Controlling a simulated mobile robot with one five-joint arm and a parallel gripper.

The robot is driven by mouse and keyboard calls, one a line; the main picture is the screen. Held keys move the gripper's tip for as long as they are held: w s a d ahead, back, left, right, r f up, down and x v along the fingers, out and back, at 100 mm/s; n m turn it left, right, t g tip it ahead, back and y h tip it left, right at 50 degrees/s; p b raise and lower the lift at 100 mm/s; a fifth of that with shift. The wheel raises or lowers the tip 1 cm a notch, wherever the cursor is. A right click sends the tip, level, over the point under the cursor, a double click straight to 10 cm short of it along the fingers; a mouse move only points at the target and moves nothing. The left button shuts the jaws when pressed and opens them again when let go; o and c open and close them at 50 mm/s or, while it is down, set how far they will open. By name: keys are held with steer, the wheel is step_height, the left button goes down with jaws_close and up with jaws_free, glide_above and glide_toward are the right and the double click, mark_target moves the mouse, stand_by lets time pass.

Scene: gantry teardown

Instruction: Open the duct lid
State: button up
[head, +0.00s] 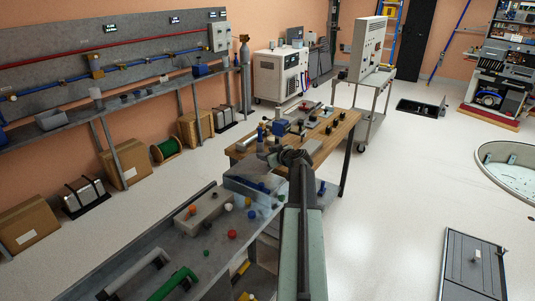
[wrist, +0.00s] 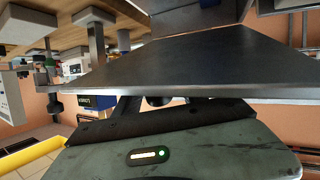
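I cannot tell for sure which thing is the duct lid. A flat grey panel (head: 473,268) with a small light fitting on it lies on the floor at the lower right of the head view; it looks shut. My arm reaches forward from the bottom middle, and my gripper (head: 272,158) is at its far end, over the near edge of the wooden workbench (head: 325,147). It is well to the left of the panel and apart from it. The fingertips are too small and too dark to read. No fingertips can be made out in the wrist view, where a dark flat plate (wrist: 180,65) fills the middle.
A grey bench (head: 150,255) with knobs and handles stands at the lower left. A round, pale-rimmed pit (head: 512,165) is at the right, and a dark open floor box (head: 420,108) lies farther back. A wheeled cart (head: 367,95) stands behind the workbench. The white floor between is clear.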

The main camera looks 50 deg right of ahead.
steer(key=p+v, duration=0.2)
steer(key=v, duration=0.5)
steer(key=shift+s+r+p, duration=0.15)
steer(key=shift+p, duration=0.25)
steer(key=shift+s+a, duration=0.15)
steer(key=shift+s, duration=0.15)
